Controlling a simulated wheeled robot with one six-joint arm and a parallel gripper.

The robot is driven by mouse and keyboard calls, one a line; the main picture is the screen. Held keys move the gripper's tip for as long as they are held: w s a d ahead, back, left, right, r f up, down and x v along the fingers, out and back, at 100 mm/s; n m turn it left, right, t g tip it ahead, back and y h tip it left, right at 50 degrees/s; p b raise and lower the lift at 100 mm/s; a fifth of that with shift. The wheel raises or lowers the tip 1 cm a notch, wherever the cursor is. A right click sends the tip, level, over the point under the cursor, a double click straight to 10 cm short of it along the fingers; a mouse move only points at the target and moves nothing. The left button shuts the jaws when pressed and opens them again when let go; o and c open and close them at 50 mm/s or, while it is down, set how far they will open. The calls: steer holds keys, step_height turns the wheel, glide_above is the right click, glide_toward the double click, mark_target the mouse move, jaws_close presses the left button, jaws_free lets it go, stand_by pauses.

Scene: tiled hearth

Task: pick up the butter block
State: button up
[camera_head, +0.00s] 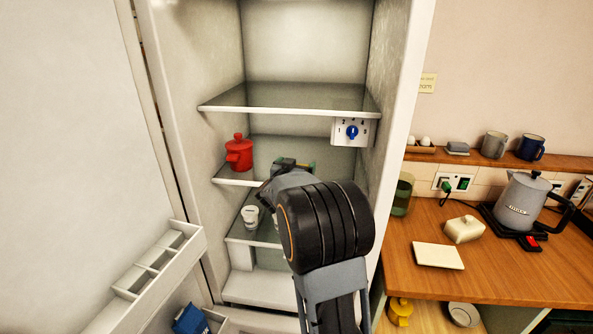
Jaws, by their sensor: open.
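I cannot make out a butter block for sure in this view. My arm reaches into the open fridge, and its dark wrist covers part of the lower shelves. My gripper (293,163) is at the middle shelf, right of a red lidded pot (239,152) and apart from it. It is open, seen from behind, and its fingertips are mostly hidden. Small green patches show beside it; I cannot tell what they belong to. On the wooden counter, a cream lid-like piece with a knob (464,229) stands behind a flat pale dish (438,256).
The glass upper shelf (290,97) and a dial box (351,132) are above my gripper. A white tub (250,216) stands on a lower shelf. The open door with its racks (155,262) is at left. A grey kettle (522,201) stands on the counter (500,270).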

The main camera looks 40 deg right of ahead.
steer(key=c, duration=0.7)
steer(key=shift+r, duration=0.1)
steer(key=shift+r, duration=0.55)
step_height(320, 180, up, 2)
steer(key=shift+r, duration=0.2)
steer(key=s+r, duration=0.1)
steer(key=r, duration=0.1)
steer(key=s+a+r, duration=0.1)
steer(key=s+r, duration=0.1)
steer(key=s+a+r+p, duration=0.1)
steer(key=s+r, duration=0.1)
steer(key=shift+a, duration=0.1)
steer(key=shift+c, duration=0.8)
steer(key=s+a+r, duration=0.1)
steer(key=s, duration=0.1)
steer(key=s+a+r, duration=0.1)
steer(key=s, duration=0.2)
steer(key=s+a+r, duration=0.1)
steer(key=s, duration=0.2)
steer(key=shift+a+r, duration=0.15)
steer(key=shift+r, duration=0.05)
